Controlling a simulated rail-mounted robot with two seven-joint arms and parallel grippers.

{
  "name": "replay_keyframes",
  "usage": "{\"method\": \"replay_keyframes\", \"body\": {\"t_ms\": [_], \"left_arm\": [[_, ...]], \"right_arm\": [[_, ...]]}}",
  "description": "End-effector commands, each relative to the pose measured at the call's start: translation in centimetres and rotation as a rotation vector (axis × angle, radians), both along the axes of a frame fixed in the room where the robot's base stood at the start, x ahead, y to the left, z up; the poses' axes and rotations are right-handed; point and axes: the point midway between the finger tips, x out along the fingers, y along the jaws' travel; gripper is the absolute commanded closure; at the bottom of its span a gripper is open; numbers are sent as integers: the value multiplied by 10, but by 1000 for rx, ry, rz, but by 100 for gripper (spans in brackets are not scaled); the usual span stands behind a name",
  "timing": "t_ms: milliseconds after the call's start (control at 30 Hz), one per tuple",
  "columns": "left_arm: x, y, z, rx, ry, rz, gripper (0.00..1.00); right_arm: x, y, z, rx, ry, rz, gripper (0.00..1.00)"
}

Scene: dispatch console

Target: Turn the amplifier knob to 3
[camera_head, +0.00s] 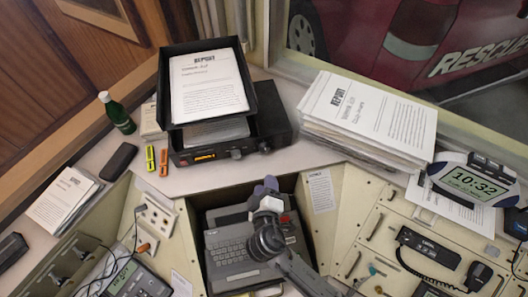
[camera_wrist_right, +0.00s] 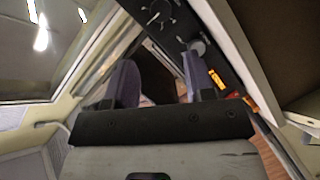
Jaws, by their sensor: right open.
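The amplifier (camera_head: 283,122) is a black box under a paper tray on the back ledge. Its front carries a lit orange display (camera_head: 205,157) and two dark knobs, a left knob (camera_head: 236,154) and a right knob (camera_head: 265,147). The knob settings are too small to read. My right gripper (camera_head: 265,187) is open and empty, in front of and below the amplifier. In the right wrist view its two purple fingers (camera_wrist_right: 162,82) stand apart, and a dark panel with white markings and a grey knob (camera_wrist_right: 197,47) lies beyond them. My left gripper is not in view.
A black tray with reports (camera_head: 207,85) sits on the amplifier. A paper stack (camera_head: 370,115) stands to its right. A green bottle (camera_head: 118,113) and two highlighters (camera_head: 157,160) are to the left.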

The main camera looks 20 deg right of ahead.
Motion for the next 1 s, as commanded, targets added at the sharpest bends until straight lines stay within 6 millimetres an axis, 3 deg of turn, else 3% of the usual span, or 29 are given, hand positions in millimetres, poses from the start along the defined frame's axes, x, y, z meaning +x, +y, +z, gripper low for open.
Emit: {"method": "replay_keyframes", "body": {"t_ms": [167,700,1000], "left_arm": [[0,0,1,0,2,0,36],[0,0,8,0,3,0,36],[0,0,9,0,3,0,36]], "right_arm": [[15,-2,-1,0,-13,19,51],[100,-36,-21,0,-10,16,51],[123,-45,-27,2,-10,16,51]]}}
